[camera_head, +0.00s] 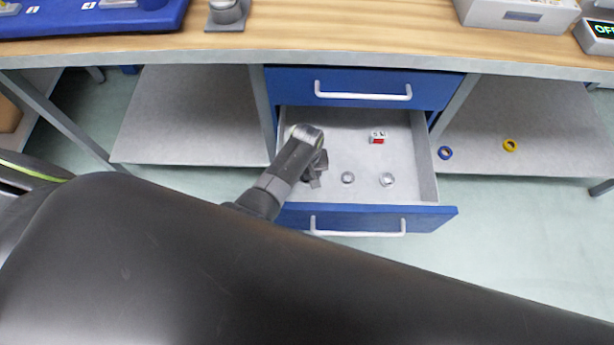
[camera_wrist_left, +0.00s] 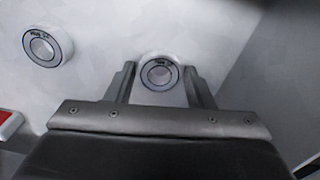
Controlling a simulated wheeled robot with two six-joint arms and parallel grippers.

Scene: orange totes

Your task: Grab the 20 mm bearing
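Two ring-shaped bearings lie flat in the open drawer (camera_head: 405,120): a smaller one (camera_head: 348,177) and a slightly larger one (camera_head: 387,179) to its right. My left gripper (camera_head: 316,178) reaches into the left part of the drawer. In the left wrist view its two fingers (camera_wrist_left: 159,88) are open. A bearing that looks like the smaller one (camera_wrist_left: 147,83) shows between the fingertips, with clear gaps on both sides. The other bearing (camera_wrist_left: 42,45) lies to the upper left. Their printed labels are too blurred to read surely. My right gripper is not in view.
A red and white box (camera_head: 377,138) lies farther back in the drawer. The closed upper drawer (camera_head: 365,90) and the wooden tabletop (camera_head: 350,40) are behind. Blue (camera_head: 445,153) and yellow (camera_head: 510,145) rings lie on the right shelf. The drawer's right part has free floor.

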